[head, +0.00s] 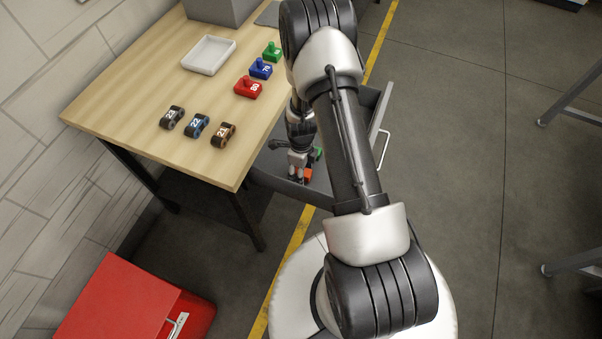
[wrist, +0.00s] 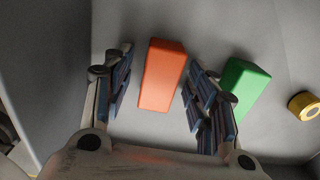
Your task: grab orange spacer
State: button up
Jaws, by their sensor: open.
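The orange spacer (wrist: 162,76) is a block lying on the grey floor of an open drawer. In the wrist view it lies between the two fingers of my gripper (wrist: 158,92), with a gap on the left and a narrower one on the right. My gripper is open and holds nothing. In the head view my gripper (head: 297,170) reaches down into the drawer, and part of the orange spacer (head: 307,174) shows beside it. My arm hides much of the drawer in the head view.
A green block (wrist: 240,88) lies just right of my right finger, and a yellow ring-shaped part (wrist: 303,106) lies farther right. The drawer wall (wrist: 62,80) is close on the left. The wooden table (head: 150,100) above holds a white tray (head: 209,55) and several small numbered parts.

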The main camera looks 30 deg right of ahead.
jog(key=shift+c, duration=0.2)
jog(key=c, duration=1.1)
jog(key=shift+r, duration=0.1)
